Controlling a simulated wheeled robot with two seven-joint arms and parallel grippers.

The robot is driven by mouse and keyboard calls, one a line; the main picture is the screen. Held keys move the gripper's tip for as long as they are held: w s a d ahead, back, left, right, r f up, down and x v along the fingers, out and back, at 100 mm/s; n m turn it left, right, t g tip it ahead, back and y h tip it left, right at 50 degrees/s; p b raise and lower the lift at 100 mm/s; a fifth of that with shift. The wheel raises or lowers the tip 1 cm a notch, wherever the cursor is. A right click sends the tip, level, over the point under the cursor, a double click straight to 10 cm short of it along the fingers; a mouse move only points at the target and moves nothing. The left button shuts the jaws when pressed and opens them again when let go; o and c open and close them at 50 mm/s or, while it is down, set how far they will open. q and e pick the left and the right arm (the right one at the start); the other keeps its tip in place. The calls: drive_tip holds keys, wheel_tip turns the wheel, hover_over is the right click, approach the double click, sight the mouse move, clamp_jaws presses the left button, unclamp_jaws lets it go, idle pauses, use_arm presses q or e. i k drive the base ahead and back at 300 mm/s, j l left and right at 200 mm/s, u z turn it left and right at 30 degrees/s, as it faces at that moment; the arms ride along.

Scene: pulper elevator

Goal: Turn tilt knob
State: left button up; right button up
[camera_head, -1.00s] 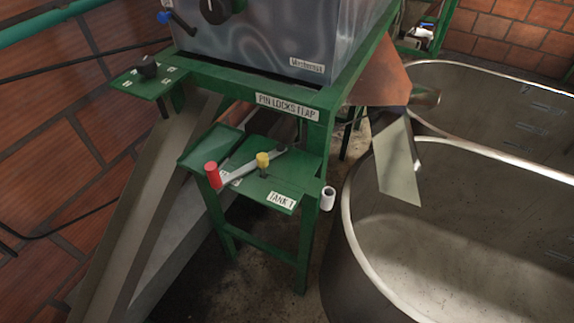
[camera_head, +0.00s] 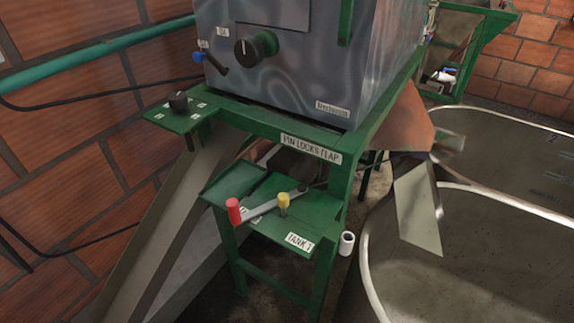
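A black knob (camera_head: 178,102) stands on a small green plate (camera_head: 181,118) with small white labels, at the left of the green frame. A larger black knob (camera_head: 247,53) with a white pointer mark sits on the front of the grey metal box (camera_head: 310,75). Which of them is the tilt knob I cannot tell, as the small labels are unreadable. Neither of my grippers shows in this view.
A lever with a red handle (camera_head: 233,211) and a yellow pin (camera_head: 283,201) sits on the lower green stand. A blue-handled lever (camera_head: 199,56) is on the box. Large metal tanks (camera_head: 470,260) stand at the right, a chute (camera_head: 170,235) below left.

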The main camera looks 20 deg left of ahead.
sight(178, 102)
drive_tip(key=u, duration=1.25)
drive_tip(key=i+j, duration=0.1)
drive_tip(key=j, duration=0.2)
drive_tip(key=i+j, duration=0.1)
drive_tip(key=j, duration=0.25)
